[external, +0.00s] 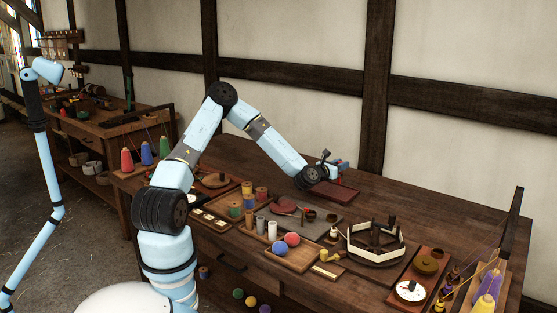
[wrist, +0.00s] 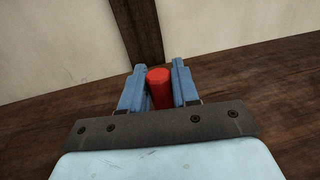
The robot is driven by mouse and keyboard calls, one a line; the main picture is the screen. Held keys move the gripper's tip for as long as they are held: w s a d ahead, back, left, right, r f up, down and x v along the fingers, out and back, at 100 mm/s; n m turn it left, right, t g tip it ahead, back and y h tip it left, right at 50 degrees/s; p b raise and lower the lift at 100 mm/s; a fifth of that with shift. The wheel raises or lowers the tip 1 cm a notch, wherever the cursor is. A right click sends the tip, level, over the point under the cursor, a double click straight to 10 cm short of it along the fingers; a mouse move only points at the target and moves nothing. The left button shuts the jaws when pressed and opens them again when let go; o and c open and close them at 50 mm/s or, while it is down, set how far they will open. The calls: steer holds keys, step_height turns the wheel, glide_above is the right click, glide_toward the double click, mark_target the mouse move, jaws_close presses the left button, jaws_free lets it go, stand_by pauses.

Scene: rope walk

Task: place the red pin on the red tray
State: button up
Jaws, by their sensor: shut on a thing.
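The red pin (wrist: 159,90) is a short faceted red peg, upright between the two blue fingers of my gripper (wrist: 158,84) in the wrist view. My gripper is shut on it. In the external view my gripper (external: 338,165) is at the far side of the bench, and only a speck of red shows there. A flat dark red tray (external: 336,192) lies on the bench just below my gripper in the picture. My gripper appears above it, but the height of the gap is hard to tell. The tray does not show in the wrist view.
A round dark red piece (external: 284,205) lies left of the tray. Wooden tray (external: 296,259) holds a red ball and a blue ball. A ring-shaped frame (external: 375,245) stands to the right. The bench behind the tray is bare up to the wall.

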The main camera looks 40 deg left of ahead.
steer(key=shift+w+f, duration=0.2)
steer(key=shift+f, duration=0.8)
steer(key=shift+w+f, duration=0.2)
steer(key=shift+f, duration=0.8)
steer(key=o, duration=1)
steer(key=shift+o, duration=0.2)
steer(key=shift+s, duration=0.1)
